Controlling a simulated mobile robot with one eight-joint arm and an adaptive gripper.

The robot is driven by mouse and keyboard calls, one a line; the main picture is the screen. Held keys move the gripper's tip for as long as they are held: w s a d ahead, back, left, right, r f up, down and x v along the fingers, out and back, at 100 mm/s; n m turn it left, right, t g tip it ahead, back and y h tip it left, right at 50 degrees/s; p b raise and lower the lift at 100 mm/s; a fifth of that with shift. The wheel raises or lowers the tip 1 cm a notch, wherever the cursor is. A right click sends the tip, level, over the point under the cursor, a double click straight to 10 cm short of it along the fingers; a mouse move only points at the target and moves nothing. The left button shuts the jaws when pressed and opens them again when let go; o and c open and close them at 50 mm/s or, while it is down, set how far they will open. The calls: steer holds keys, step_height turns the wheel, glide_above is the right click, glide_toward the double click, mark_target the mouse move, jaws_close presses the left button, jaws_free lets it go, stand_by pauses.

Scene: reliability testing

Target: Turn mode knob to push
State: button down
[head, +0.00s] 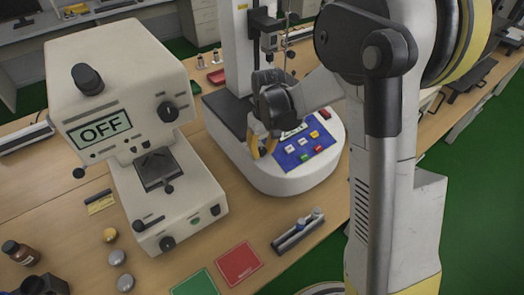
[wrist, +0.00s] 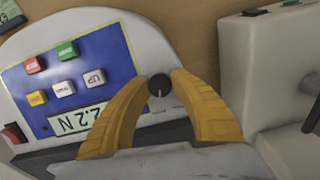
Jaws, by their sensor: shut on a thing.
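The mode knob (wrist: 160,87) is a small round black knob with a pale pointer line, beside the blue control panel (wrist: 75,75) on the white machine base. In the wrist view the yellow fingers of my gripper (wrist: 161,78) are on either side of the knob, shut on it. In the head view my gripper (head: 262,148) is down at the left end of the panel (head: 304,152); it hides the knob there. No mode lettering is legible. The panel has several coloured buttons and a display (wrist: 80,120) with digits and an N, seen upside down.
A beige instrument (head: 125,110) with a screen reading OFF stands close to the left of the machine. A red mat (head: 239,263), a green mat (head: 196,284) and a small metal tool (head: 298,232) lie in front. The machine's column (head: 238,50) rises behind my gripper.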

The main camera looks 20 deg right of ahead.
steer(key=shift+m+y, duration=0.3)
steer(key=shift+m, duration=0.8)
steer(key=c, duration=1.1)
jaws_free()
steer(key=shift+r, duration=0.1)
step_height(320, 180, up, 12)
steer(key=d, duration=0.1)
steer(key=shift+s, duration=0.4)
